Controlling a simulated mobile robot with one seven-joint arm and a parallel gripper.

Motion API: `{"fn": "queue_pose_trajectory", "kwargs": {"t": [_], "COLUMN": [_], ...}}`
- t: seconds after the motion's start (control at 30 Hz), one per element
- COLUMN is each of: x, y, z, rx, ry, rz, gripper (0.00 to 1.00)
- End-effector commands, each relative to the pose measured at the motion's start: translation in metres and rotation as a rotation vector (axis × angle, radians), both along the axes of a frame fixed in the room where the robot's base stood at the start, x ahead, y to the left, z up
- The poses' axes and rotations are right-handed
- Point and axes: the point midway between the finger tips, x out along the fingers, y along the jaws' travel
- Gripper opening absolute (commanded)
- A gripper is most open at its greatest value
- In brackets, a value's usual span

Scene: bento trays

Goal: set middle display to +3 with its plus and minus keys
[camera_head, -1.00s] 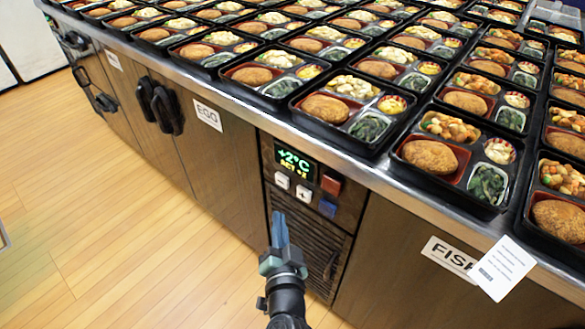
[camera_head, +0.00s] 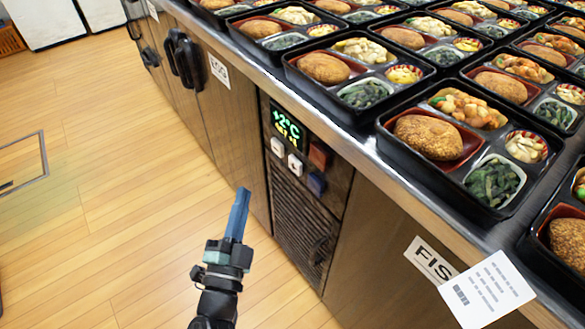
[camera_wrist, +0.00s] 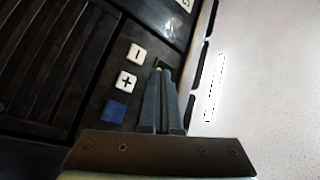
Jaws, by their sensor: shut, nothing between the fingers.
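The dark control panel sits in the counter front. Its display (camera_head: 287,128) reads +2°C in green, with a smaller yellow set line that is too blurred to read surely. Below it are two white keys, the minus key (camera_head: 277,147) and the plus key (camera_head: 295,165). In the wrist view the minus key (camera_wrist: 136,54) and plus key (camera_wrist: 125,82) show clearly, left of the fingers. My gripper (camera_head: 242,193) is shut and empty, its blue-grey fingers pointing up, left of the panel and apart from the keys. Its fingers also show in the wrist view (camera_wrist: 163,75).
A red key (camera_head: 319,154) and a blue key (camera_head: 316,184) lie right of the white keys. A vent grille (camera_head: 300,225) is below. Bento trays (camera_head: 375,110) crowd the countertop above. Black door handles (camera_head: 185,58) stick out at left.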

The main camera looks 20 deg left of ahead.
Motion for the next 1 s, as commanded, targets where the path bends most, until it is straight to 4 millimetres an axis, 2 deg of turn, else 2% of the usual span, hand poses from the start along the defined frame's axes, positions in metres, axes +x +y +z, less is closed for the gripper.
{"fn": "queue_pose_trajectory", "kwargs": {"t": [0.37,1.0], "x": [0.005,0.064], "y": [-0.004,-0.050], "z": [-0.001,-0.001], "rx": [-0.001,-0.001], "ry": [-0.001,-0.001], "rz": [-0.001,-0.001], "gripper": [0.00,0.00]}}
